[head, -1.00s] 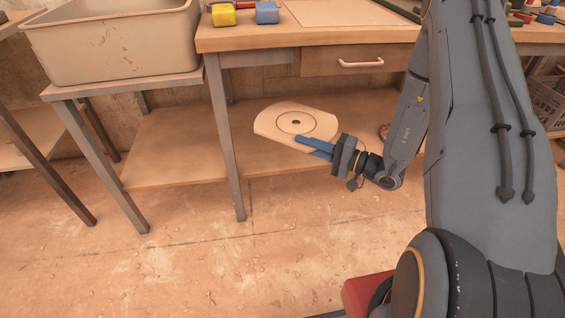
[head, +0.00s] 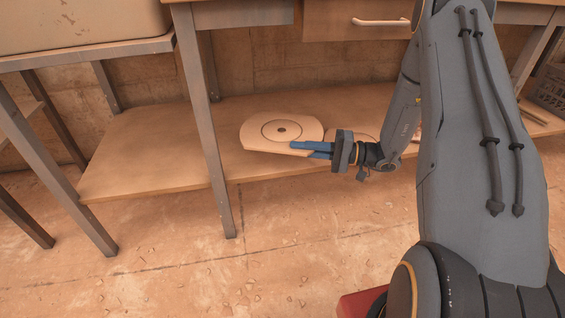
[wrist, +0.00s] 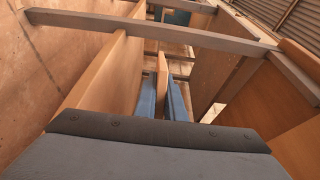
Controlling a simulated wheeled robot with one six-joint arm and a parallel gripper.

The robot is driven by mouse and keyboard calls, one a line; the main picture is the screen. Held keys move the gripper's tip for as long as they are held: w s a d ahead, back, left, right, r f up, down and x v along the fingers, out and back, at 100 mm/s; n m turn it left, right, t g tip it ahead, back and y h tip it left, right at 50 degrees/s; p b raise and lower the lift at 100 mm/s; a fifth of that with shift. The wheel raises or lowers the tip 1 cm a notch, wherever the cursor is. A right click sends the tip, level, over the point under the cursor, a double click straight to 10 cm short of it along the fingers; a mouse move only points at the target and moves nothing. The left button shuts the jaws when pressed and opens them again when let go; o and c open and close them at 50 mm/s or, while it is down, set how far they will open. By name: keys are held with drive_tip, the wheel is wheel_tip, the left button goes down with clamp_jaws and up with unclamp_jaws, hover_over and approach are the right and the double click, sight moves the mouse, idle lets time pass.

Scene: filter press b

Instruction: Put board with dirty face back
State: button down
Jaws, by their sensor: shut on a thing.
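The board (head: 258,132) is pale and flat with a rounded end, a thin dark ring and a small dark hole on its upper face. I cannot make out dirt on that face. My gripper (head: 312,148) is shut on the board's near right part with its blue fingers. The board is roughly level, under the workbench and over the lower shelf (head: 140,172). In the wrist view, the board (wrist: 162,72) shows edge-on between the blue fingers, with a gap to the shelf (wrist: 102,75). The board's underside is hidden.
A grey bench leg (head: 203,110) stands just left of the board. The bench drawer (head: 340,22) is above. A pale, thin-edged thing (head: 367,134) lies on the shelf behind my gripper, partly hidden. The shelf's left part is bare. A dark crate (head: 550,85) stands at right.

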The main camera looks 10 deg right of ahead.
wheel_tip(320, 180, down, 10)
drive_tip(key=b, duration=0.4)
drive_tip(key=shift+b, duration=0.4)
drive_tip(key=shift+a+f, duration=0.1)
drive_tip(key=c, duration=1.8)
unclamp_jaws()
drive_tip(key=shift+c, duration=0.2)
drive_tip(key=p+v, duration=0.4)
drive_tip(key=v, duration=0.8)
